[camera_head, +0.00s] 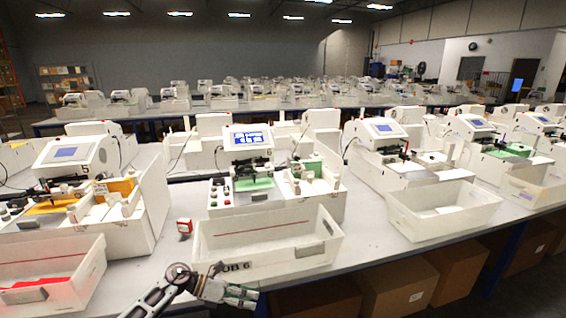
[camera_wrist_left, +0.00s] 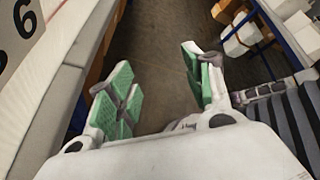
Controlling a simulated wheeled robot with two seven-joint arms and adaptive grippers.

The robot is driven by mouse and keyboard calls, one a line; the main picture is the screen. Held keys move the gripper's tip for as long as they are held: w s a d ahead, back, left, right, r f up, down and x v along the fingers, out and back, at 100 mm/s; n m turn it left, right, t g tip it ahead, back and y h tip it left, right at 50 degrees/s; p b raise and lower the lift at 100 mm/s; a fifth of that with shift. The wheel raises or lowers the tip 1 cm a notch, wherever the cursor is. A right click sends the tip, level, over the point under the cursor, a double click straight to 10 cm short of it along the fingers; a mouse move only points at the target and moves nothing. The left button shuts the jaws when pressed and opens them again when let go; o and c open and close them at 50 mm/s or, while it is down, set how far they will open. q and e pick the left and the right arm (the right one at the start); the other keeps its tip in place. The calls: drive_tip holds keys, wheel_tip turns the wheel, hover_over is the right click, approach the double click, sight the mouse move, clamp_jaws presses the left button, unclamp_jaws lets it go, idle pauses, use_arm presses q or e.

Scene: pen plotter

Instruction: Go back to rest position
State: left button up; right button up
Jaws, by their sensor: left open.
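My left gripper (camera_head: 238,290) is low at the front edge of the table in the head view, just in front of a white bin marked with a 6 (camera_head: 270,241). In the left wrist view the left gripper (camera_wrist_left: 160,90) is open, its two green-padded fingers wide apart. Nothing is between them; the dark floor shows through the gap. My right gripper is in neither view. A white pen plotter (camera_head: 235,163) with a lit blue screen stands behind the bin.
A left bin (camera_head: 90,262) holds something red; a right bin (camera_head: 440,215) looks empty. More plotters line the tables. Cardboard boxes (camera_head: 398,288) stand under the table. In the wrist view, floor (camera_wrist_left: 150,45) lies open between table and shelf.

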use_arm(q)
drive_tip(key=w+a+f+n+t+y, duration=0.1)
drive_tip(key=a+f+n+t, duration=0.3)
drive_tip(key=f+n, duration=0.45)
drive_tip(key=w+a+f+n+t+y, duration=0.1)
drive_tip(key=a+f+n+t, duration=0.1)
drive_tip(key=f+n+t, duration=0.55)
drive_tip(key=s+a+f+n+g+y, duration=0.1)
drive_tip(key=s+a+f+n+y, duration=0.3)
drive_tip(key=f+n, duration=0.4)
drive_tip(key=s+a+f+n+g+y, duration=0.1)
drive_tip(key=s+a+f+n+y, duration=0.35)
drive_tip(key=f, duration=0.55)
drive_tip(key=s+a+f+n+g+y, duration=0.1)
drive_tip(key=s+a+f+n+g, duration=0.1)
drive_tip(key=s+f+n, duration=0.5)
drive_tip(key=s+a+f+n+g+y, duration=0.15)
drive_tip(key=s+f, duration=0.45)
drive_tip(key=s, duration=0.6)
drive_tip(key=s+f+n+g, duration=0.2)
drive_tip(key=s+f+g, duration=0.1)
drive_tip(key=s, duration=0.9)
drive_tip(key=s+d+f+n+g, duration=0.1)
drive_tip(key=s+f+n+g, duration=0.2)
drive_tip(key=s, duration=1)
drive_tip(key=shift+f, duration=0.75)
drive_tip(key=shift+d, duration=0.1)
